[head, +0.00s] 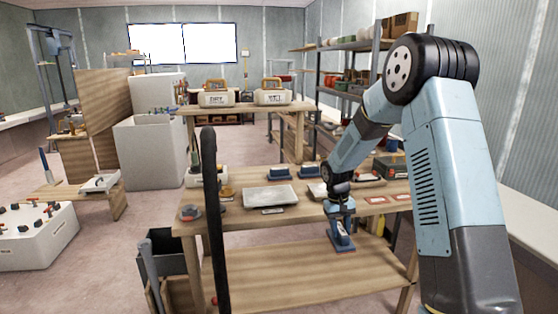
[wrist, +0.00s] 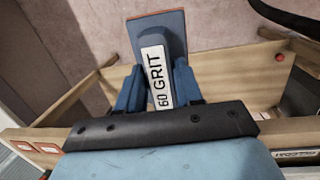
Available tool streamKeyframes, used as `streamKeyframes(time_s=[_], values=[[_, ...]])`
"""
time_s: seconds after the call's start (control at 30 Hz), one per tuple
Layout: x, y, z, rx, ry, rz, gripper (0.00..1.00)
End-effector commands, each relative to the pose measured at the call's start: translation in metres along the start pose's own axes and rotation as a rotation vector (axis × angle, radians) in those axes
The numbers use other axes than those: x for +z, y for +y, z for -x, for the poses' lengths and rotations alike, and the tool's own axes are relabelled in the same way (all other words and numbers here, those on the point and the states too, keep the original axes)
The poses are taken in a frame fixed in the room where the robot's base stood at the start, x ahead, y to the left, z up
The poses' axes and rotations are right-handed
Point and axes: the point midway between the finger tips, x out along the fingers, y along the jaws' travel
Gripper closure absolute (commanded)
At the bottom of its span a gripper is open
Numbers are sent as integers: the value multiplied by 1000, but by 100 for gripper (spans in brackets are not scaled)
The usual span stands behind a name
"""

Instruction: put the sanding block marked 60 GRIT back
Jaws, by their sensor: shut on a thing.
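The sanding block (wrist: 172,28) is blue with a white label reading 60 GRIT in the wrist view. My gripper (wrist: 157,84) is shut on it, one blue finger on each side of the label. In the head view my gripper (head: 340,217) points down in front of the workbench's near edge, with the blue block (head: 342,241) below it. The block appears to hang above the lower shelf; the exact gap cannot be told. Two other blue blocks stand at the back of the bench top, a left one (head: 254,173) and a right one (head: 308,170); their markings are too small to read.
The workbench (head: 230,213) has a grey tray (head: 270,196) and small cards on top. Its lower shelf (head: 300,272) is mostly bare. A dark bin (head: 163,255) stands at its left. A black upright post (head: 212,220) crosses the view in front of the bench.

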Motion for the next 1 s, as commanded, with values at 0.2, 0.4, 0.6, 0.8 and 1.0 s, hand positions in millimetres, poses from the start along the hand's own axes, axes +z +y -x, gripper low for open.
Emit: streamKeyframes(time_s=[0.2, 0.4, 0.6, 0.8, 1.0], values=[[6, 23, -22, -13, -17, -122, 100], [9, 16, -70, -14, -23, -128, 100], [16, 7, -125, -13, -21, -125, 100], [21, 3, -149, -13, -17, -126, 100], [21, 4, -150, -14, -15, -127, 100]])
